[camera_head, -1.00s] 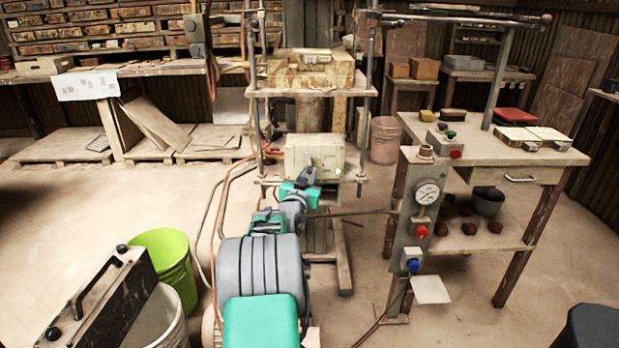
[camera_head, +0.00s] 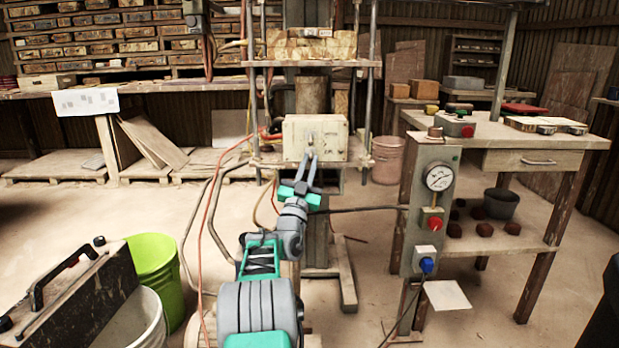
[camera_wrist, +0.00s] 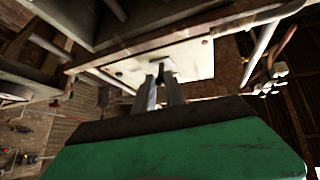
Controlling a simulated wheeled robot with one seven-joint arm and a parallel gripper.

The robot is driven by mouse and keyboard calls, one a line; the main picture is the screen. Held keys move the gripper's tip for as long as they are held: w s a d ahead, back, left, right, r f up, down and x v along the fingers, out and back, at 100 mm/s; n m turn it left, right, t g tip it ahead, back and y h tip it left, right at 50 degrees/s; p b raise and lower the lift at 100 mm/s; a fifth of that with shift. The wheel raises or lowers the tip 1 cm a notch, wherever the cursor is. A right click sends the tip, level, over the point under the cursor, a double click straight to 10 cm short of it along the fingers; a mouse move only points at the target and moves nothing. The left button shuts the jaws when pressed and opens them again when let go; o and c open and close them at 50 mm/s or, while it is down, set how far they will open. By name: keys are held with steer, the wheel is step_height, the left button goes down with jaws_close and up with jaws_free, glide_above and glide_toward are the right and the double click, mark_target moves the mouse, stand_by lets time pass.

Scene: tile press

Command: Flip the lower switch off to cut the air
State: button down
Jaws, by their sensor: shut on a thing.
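A cream-coloured box (camera_head: 300,135) sits on the lower shelf of the press frame. A small dark switch lever (camera_head: 311,135) shows on its front face. My gripper (camera_head: 310,157) reaches up to that face from below. In the wrist view the box's pale plate (camera_wrist: 195,65) is close ahead. There the fingers of my gripper (camera_wrist: 163,85) are close together around a small dark lever (camera_wrist: 162,70). The fingers partly hide it, and its exact tilt is hard to tell.
A grey control post (camera_head: 412,225) with a gauge (camera_head: 439,177), a red button (camera_head: 434,223) and a blue connector (camera_head: 427,265) stands at right, before a wooden table (camera_head: 490,130). Hoses (camera_head: 205,240) hang left of my arm. A green bucket (camera_head: 155,265) stands at lower left.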

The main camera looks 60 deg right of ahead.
steer(key=shift+w+d+f+m+g+h, duration=0.15)
steer(key=shift+f+m+g+h, duration=0.2)
steer(key=shift+h, duration=0.2)
steer(key=shift+w+d+f+m+g+h, duration=0.1)
steer(key=shift+f+m+g+h, duration=0.1)
steer(key=shift+m+g+h, duration=0.3)
steer(key=shift+h, duration=0.25)
steer(key=shift+r, duration=0.1)
steer(key=c, duration=1.7)
jaws_free()
steer(key=o, duration=0.3)
steer(key=shift+s, duration=0.1)
